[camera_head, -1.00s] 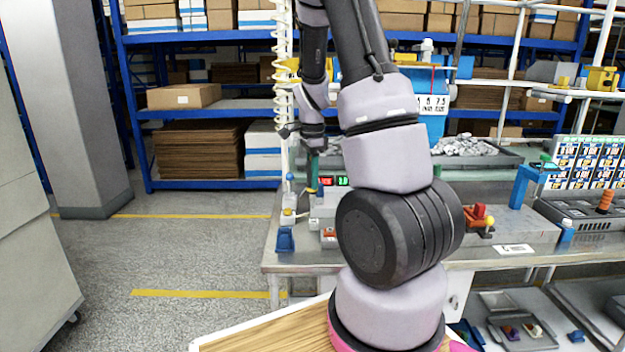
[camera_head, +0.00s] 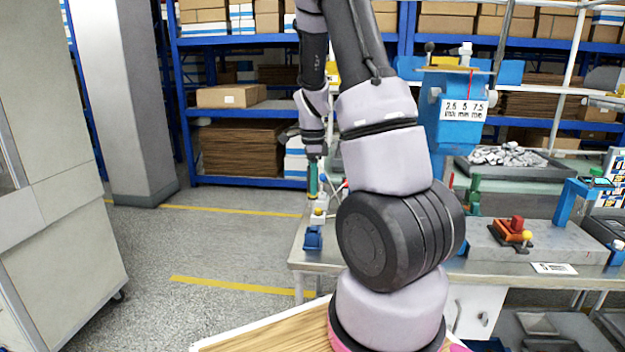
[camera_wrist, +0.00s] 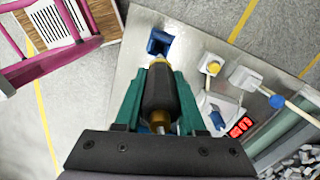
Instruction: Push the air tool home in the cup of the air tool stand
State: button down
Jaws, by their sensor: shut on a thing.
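The blue cup of the air tool stand (camera_wrist: 160,42) shows just beyond the tool's end in the wrist view. The tool looks apart from the cup, but the distance in depth is hard to tell. In the head view the blue stand (camera_head: 313,238) is at the bench's left front corner, and my gripper (camera_head: 313,178) appears above it. The tool is too small to make out clearly there.
A yellow-topped button post (camera_wrist: 213,68), a blue-knobbed lever (camera_wrist: 275,101) and a red display (camera_wrist: 240,127) stand to the cup's right on the bench (camera_wrist: 185,30). An orange-and-red fixture (camera_head: 512,232) is farther right. The floor left of the bench is clear.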

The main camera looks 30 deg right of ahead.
aim_at(313, 206)
jog(key=shift+f, duration=2.15)
jog(key=shift+f, duration=3)
jog(key=shift+c, duration=2.1)
grip_release()
jog(key=shift+r, duration=0.1)
notch_tip(313, 206, up, 10)
jog(key=shift+r, duration=0.25)
